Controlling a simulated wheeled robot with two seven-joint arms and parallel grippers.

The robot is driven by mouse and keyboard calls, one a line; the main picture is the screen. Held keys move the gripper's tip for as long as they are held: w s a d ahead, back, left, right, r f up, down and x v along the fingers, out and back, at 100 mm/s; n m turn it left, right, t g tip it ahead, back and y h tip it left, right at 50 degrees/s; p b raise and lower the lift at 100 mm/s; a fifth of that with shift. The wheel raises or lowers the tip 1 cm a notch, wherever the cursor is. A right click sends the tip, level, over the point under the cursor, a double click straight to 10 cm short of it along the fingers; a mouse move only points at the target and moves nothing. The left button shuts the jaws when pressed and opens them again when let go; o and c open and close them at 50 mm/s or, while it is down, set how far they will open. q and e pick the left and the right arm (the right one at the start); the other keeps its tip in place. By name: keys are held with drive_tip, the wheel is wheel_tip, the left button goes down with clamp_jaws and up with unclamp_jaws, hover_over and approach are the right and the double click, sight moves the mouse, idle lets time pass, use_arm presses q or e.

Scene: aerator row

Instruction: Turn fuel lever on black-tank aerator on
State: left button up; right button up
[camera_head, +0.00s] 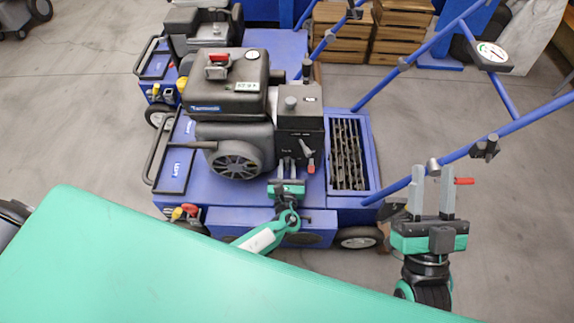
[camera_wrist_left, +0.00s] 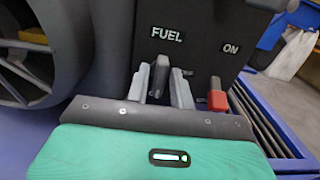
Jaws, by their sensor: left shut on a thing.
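The black-tank aerator (camera_head: 225,84) is the nearer blue machine. Its dark control box (camera_head: 300,115) stands right of the tank. In the left wrist view the box carries a FUEL label (camera_wrist_left: 167,34) and an ON label (camera_wrist_left: 231,48) to its right. My left gripper (camera_head: 287,170) is at the box's lower front, with its fingers (camera_wrist_left: 162,85) below the FUEL label, shut on a grey piece that appears to be the fuel lever, mostly hidden. A red-tipped lever (camera_head: 310,165) is just right of the fingers and also shows in the wrist view (camera_wrist_left: 217,98). My right gripper (camera_head: 432,195) is open and empty.
Another blue aerator (camera_head: 200,30) stands behind. A tine grate (camera_head: 348,150) and blue handle bars (camera_head: 430,165) with a gauge (camera_head: 492,52) lie to the right. Wooden crates (camera_head: 342,30) stand at the back. Grey floor is free at right and left.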

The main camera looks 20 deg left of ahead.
use_arm(q)
drive_tip(key=shift+f, duration=0.1)
use_arm(e)
drive_tip(key=shift+w+a+f+g, duration=0.15)
drive_tip(key=shift+f+g, duration=0.15)
drive_tip(key=shift+f, duration=0.15)
use_arm(q)
drive_tip(key=o, duration=0.7)
